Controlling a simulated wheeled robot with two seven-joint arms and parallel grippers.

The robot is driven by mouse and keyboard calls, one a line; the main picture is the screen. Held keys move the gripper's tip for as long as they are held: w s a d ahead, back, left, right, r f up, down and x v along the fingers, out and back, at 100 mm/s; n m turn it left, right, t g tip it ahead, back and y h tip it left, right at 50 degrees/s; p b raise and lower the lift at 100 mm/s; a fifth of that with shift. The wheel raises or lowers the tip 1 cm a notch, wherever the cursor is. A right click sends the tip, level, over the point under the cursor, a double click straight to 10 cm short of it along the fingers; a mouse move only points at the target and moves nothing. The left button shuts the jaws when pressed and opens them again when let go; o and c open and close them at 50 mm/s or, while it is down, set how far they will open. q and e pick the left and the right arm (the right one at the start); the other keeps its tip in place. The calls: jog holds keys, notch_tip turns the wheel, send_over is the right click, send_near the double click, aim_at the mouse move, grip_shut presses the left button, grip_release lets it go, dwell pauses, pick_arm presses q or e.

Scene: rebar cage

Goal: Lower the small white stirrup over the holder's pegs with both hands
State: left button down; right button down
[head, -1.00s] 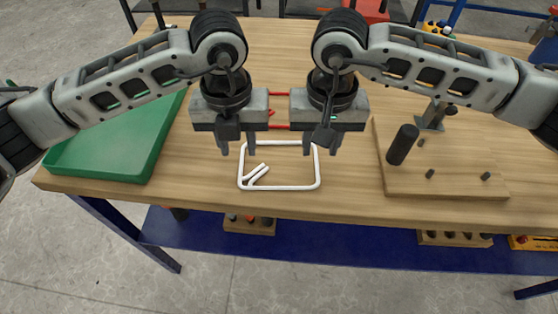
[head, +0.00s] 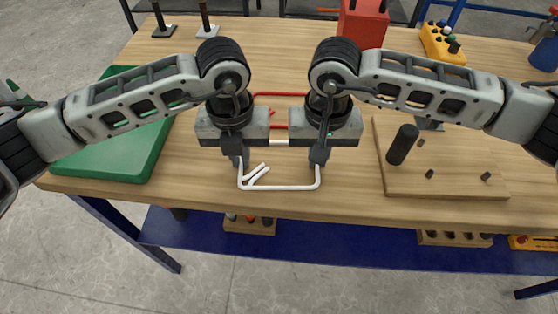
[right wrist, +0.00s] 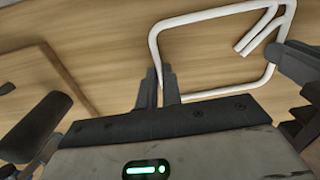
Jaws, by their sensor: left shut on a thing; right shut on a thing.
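The small white stirrup (head: 278,188) is a rectangular loop with two inward-bent ends at its left corner. It lies at the table's front middle. My left gripper (head: 238,161) is shut on its left side, and my right gripper (head: 318,160) is shut on its right side. The far side is mostly hidden by the grippers. In the right wrist view, my right gripper's fingers (right wrist: 161,88) close on one side of the stirrup (right wrist: 212,14). The holder is a wooden board (head: 455,180) at the right, with small dark pegs (head: 430,174) and a thick black post (head: 403,145).
A larger red stirrup (head: 280,94) lies behind my grippers. A red box (head: 362,24) and a yellow control box (head: 442,42) stand at the back. Table between stirrup and board is clear.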

pick_arm(q)
jog(key=shift+r, duration=0.1)
pick_arm(e)
jog(key=shift+r, duration=0.1)
